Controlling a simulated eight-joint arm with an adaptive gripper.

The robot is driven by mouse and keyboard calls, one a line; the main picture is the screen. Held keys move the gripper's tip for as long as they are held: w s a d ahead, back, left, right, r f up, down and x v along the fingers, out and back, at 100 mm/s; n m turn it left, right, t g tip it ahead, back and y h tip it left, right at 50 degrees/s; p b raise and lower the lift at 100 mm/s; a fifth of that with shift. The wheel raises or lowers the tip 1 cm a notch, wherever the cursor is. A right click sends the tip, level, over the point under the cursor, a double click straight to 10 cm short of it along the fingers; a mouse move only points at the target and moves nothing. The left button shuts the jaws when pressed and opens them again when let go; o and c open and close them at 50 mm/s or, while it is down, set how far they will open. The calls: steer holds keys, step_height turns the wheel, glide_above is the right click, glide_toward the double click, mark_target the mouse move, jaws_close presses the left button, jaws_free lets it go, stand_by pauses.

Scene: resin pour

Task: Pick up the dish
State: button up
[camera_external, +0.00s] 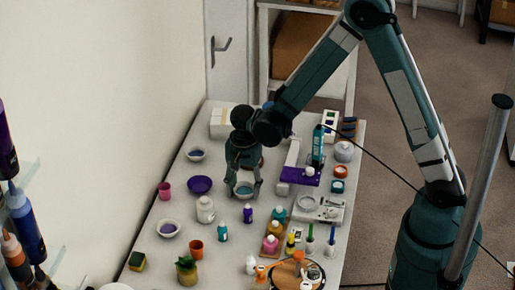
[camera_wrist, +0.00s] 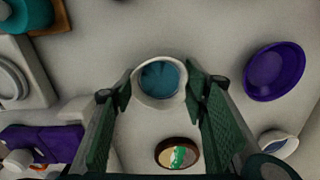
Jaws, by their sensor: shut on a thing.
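A small white dish (camera_external: 244,190) with teal contents is between the fingers of my gripper (camera_external: 243,189) in the external view. In the wrist view the white dish (camera_wrist: 160,98) sits between the two fingertips (camera_wrist: 160,84), which are closed on its sides. The teal contents face up toward the wrist camera. I cannot tell whether the dish touches the table or is slightly above it.
A purple bowl (camera_external: 200,184) stands left of my gripper; white bowls (camera_external: 196,154) (camera_external: 169,228) are nearby. A purple-topped device (camera_external: 300,176) is to the right. Several bottles crowd the front right.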

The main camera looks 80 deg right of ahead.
steer(key=shift+r, duration=0.15)
step_height(320, 180, up, 10)
stand_by(0.8)
stand_by(0.6)
steer(key=w+d+r+p, duration=0.1)
steer(key=w+d, duration=0.4)
steer(key=d, duration=0.6)
steer(key=w+d+r+p, duration=0.1)
steer(key=w+d+r, duration=0.3)
steer(key=d, duration=0.7)
steer(key=w+d+r+n+p, duration=0.1)
steer(key=w+d+r+p, duration=0.1)
steer(key=w+d, duration=0.5)
steer(key=d, duration=0.5)
steer(key=shift+r, duration=0.3)
glide_above(224, 116)
steer(key=shift+f+p, duration=0.4)
steer(key=shift+f, duration=2.75)
